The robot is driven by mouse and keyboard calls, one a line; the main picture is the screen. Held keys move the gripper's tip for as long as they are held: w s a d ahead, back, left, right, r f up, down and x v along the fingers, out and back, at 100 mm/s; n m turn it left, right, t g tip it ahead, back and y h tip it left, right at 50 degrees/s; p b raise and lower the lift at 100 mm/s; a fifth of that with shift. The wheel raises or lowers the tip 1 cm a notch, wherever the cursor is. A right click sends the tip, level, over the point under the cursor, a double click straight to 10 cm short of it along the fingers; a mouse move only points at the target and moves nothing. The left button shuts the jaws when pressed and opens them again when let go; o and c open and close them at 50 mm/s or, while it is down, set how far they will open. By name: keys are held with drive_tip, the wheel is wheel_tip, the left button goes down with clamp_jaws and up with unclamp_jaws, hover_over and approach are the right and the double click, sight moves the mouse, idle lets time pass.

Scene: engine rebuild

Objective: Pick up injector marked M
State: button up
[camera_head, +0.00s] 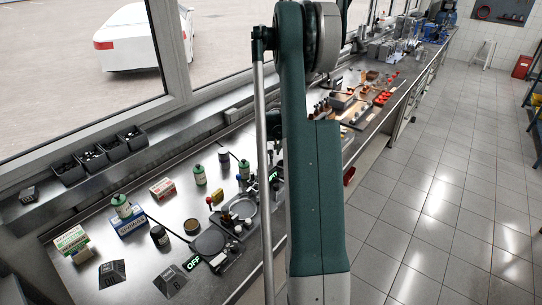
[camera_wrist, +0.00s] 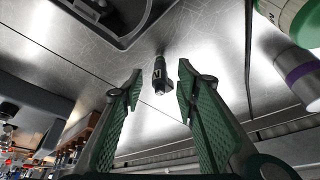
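A small dark injector (camera_wrist: 159,72) with a pale letter on its side shows in the wrist view, on or just above the shiny metal bench top (camera_wrist: 205,35). The letter looks like an M, but is too small to be sure. My gripper (camera_wrist: 160,92) is open, with one green-padded finger on each side of the injector in the picture. Clear gaps show between the injector and both fingers. In the head view my green arm hides the gripper, and I cannot pick out the injector there.
A dark tray (camera_wrist: 84,10) lies close by at the top left of the wrist view. A green-capped bottle (camera_wrist: 289,17) stands at the top right. The head view shows bottles, boxes and a round dark plate (camera_head: 209,243) on the left bench.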

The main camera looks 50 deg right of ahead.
sight(272, 152)
drive_tip(key=shift+x, duration=1.6)
drive_tip(key=shift+c, duration=0.2)
drive_tip(key=c, duration=0.8)
